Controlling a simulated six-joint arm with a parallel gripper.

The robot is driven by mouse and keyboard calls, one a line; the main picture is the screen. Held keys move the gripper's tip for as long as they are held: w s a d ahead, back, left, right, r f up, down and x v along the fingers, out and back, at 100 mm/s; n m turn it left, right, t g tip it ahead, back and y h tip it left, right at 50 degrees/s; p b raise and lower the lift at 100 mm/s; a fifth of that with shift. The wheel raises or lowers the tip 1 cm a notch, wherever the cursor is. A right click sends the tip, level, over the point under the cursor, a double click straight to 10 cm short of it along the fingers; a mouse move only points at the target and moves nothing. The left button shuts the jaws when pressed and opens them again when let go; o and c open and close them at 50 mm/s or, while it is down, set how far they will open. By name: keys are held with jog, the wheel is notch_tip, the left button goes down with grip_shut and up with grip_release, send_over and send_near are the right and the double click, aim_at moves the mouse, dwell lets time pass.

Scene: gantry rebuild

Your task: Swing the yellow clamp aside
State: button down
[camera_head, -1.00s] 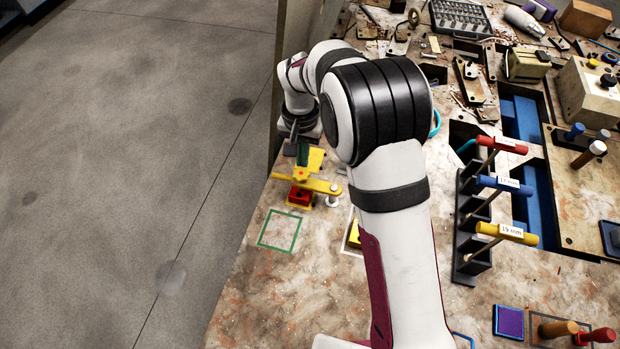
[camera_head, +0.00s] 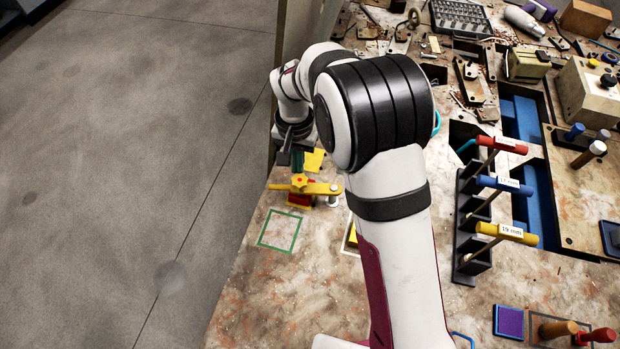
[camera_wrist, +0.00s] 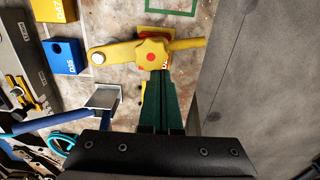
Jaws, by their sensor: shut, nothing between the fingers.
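The yellow clamp (camera_head: 318,188) is at the bench's left edge in the head view. Its arm lies nearly level across the picture, with a white round pad at its right end and a red part under it. In the wrist view the clamp arm (camera_wrist: 112,53) carries a star-shaped yellow knob with a red centre, and its handle end points right. My gripper (camera_head: 298,172) is shut and empty, its green fingers pointing down behind the clamp. In the wrist view the tips of my gripper (camera_wrist: 160,76) are right at the knob's edge; I cannot tell whether they touch.
A green outlined square (camera_head: 280,230) on the bench in front of the clamp is empty. Blue (camera_wrist: 64,56) and yellow (camera_wrist: 52,9) blocks stand near the clamp. A rack of labelled T-handle tools (camera_head: 470,225) stands right of my arm. Open floor (camera_head: 120,180) lies left.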

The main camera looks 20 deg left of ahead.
aim_at(295, 184)
jog(key=shift+s, duration=0.4)
jog(key=shift+s, duration=0.75)
jog(key=shift+s+d, duration=0.2)
jog(key=shift+s, duration=0.5)
jog(key=shift+s+d, duration=0.1)
jog(key=shift+s, duration=0.05)
jog(key=shift+s+d, duration=0.2)
jog(key=shift+s, duration=0.35)
